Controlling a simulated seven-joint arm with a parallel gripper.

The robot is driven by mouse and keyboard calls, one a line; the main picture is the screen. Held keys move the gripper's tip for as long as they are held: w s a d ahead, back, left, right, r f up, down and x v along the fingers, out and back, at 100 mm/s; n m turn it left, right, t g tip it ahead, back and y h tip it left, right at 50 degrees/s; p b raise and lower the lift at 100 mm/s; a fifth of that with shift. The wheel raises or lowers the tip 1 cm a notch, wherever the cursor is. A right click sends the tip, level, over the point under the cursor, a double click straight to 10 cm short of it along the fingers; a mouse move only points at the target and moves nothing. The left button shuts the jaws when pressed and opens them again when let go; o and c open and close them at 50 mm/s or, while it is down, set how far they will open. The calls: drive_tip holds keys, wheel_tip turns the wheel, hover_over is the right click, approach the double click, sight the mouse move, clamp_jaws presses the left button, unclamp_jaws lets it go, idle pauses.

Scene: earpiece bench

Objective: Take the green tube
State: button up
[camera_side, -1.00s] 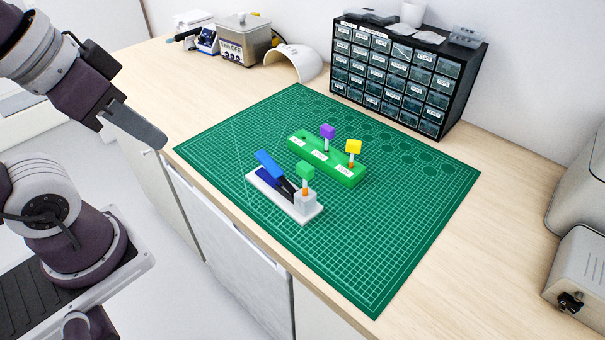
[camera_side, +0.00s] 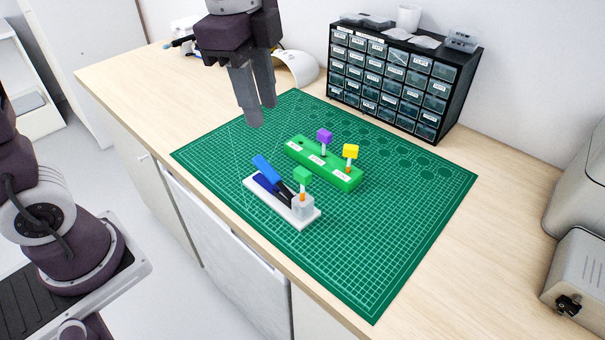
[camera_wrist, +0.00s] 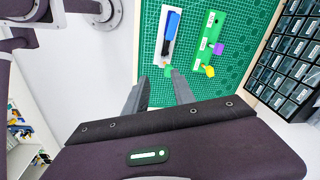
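The green tube (camera_side: 302,175) has a green cube-shaped top and an orange part below it. It stands upright in a pale block at the right end of a white stand (camera_side: 310,220). A blue-handled tool (camera_side: 267,168) lies tilted on the same stand. In the wrist view the green top (camera_wrist: 169,71) shows between the fingertips in the picture, beside the right one. My gripper (camera_side: 262,113) hangs above the far left part of the mat, fingers down, clearly higher than the tube and apart from it. Its fingers (camera_wrist: 160,76) are spread with nothing held between them.
A green rack (camera_side: 345,184) behind the stand holds a purple-topped piece (camera_side: 325,136) and a yellow-topped piece (camera_side: 350,152). A black drawer cabinet (camera_side: 395,75) stands at the back. The green cutting mat (camera_side: 390,240) is clear at the front right.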

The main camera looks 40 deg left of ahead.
sight(302, 170)
drive_tip(key=w+d+f+m, duration=0.1)
drive_tip(key=f, duration=0.3)
drive_tip(key=w+d+f+m+g, duration=0.1)
drive_tip(key=w+f+m, duration=0.1)
drive_tip(key=f, duration=0.2)
drive_tip(key=w+d+f+m, duration=0.1)
drive_tip(key=f, duration=0.4)
drive_tip(key=shift+w+d+m+g, duration=0.3)
drive_tip(key=shift+c, duration=0.3)
clamp_jaws()
drive_tip(key=shift+r, duration=0.1)
drive_tip(key=shift+r, duration=1.4)
